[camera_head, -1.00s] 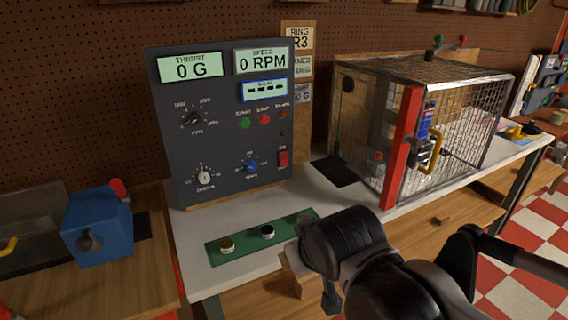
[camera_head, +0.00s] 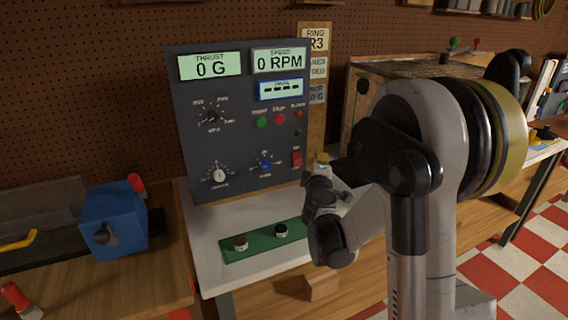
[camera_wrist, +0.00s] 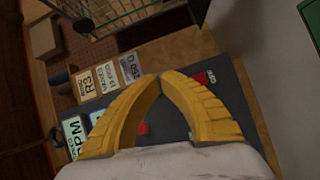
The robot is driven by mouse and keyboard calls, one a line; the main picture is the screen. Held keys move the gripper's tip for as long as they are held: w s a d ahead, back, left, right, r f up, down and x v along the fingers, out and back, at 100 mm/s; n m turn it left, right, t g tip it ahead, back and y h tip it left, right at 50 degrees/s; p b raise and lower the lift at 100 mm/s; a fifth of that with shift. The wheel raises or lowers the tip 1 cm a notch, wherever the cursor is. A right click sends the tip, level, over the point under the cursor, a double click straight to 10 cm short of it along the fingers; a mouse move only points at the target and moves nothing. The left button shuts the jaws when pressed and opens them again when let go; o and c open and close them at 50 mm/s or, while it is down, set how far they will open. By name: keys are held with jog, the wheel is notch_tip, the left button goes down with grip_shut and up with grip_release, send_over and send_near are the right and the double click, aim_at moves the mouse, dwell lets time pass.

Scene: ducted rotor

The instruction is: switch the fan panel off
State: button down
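The fan panel (camera_head: 235,120) is a dark grey upright box at the back of the bench. Its displays read thrust 0 G and speed 0 RPM, and a small blue-framed display shows dashes. A red switch (camera_head: 297,158) sits at its lower right edge, with small green and red buttons above. My gripper (camera_head: 322,158) is just right of the red switch in the head view, apart from it in the picture. In the wrist view, the yellow fingers (camera_wrist: 160,78) meet at their tips with nothing between the tips. The red switch (camera_wrist: 204,78) shows beside the right finger; a red button (camera_wrist: 143,128) shows between the fingers.
A mesh cage (camera_head: 400,72) stands right of the panel, partly hidden by my arm. A green strip with knobs (camera_head: 262,242) lies in front of the panel. A blue box (camera_head: 113,220) stands at left. Label cards (camera_head: 316,66) hang beside the panel.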

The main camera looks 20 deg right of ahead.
aim_at(298, 159)
jog(key=shift+w+d+f+n+t, duration=0.1)
jog(key=shift+w+f+n+t, duration=0.05)
jog(key=shift+w+f+n, duration=0.4)
jog(key=shift+w+f+n+t, duration=0.15)
jog(key=shift+w+f+n, duration=0.15)
jog(key=shift+f, duration=0.35)
jog(key=shift+w+f+b, duration=0.35)
jog(key=shift+w+f, duration=0.25)
jog(key=shift+w, duration=0.7)
jog(key=shift+w+f+b, duration=0.3)
jog(key=shift+w+f, duration=0.3)
jog(key=shift+w, duration=0.75)
jog(key=shift+w+f+b, duration=0.35)
jog(key=shift+w+f, duration=0.25)
jog(key=shift+w, duration=0.7)
jog(key=shift+w+f, duration=0.2)
jog(key=shift+w, duration=0.2)
